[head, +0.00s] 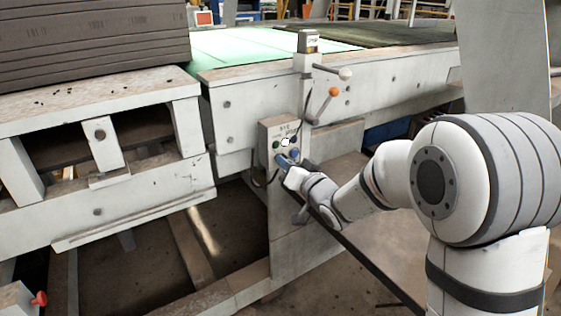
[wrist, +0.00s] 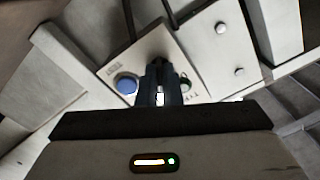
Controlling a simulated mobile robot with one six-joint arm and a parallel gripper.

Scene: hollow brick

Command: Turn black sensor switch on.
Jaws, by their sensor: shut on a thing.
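A grey control box (head: 272,132) with several small knobs and buttons is fixed to the side of the machine. My gripper (head: 284,159) reaches the lower front of the box. In the wrist view its dark fingers (wrist: 158,82) are close together, shut on a small control, which I take to be the black sensor switch. The fingers hide most of it, so its turn position cannot be read.
Above the box, levers with a white ball (head: 345,73) and an orange ball (head: 334,92) stick out from the machine. A stack of dark slabs (head: 95,40) stands at the left. A red knob (head: 39,299) is at the lower left.

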